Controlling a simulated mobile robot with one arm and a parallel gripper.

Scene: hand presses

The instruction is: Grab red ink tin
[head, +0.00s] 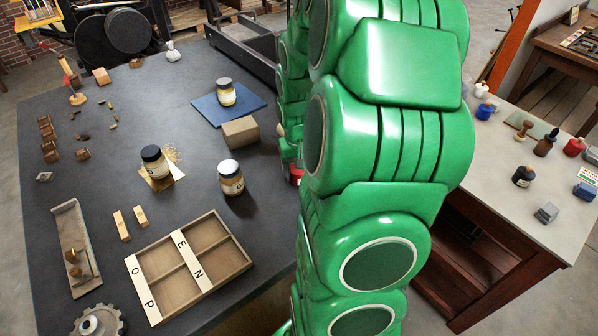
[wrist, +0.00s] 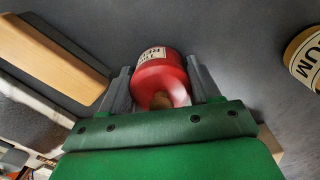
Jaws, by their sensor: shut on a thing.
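In the wrist view, a red ink tin (wrist: 160,78) with a white label sits between the two grey fingers of my gripper (wrist: 161,88). My gripper is shut on it. The label is partly cut off, and I cannot tell whether the tin touches the table. In the head view, only a small red part of the tin (head: 296,174) shows beside my green arm. My arm hides the rest of the tin and most of the gripper there.
Jars stand near the tin on the dark table (head: 100,215): one by the cardboard box (head: 240,132), one on a blue mat (head: 258,102). A divided wooden tray (head: 215,290) lies at the front. A side table (head: 500,200) with several bottles stands right.

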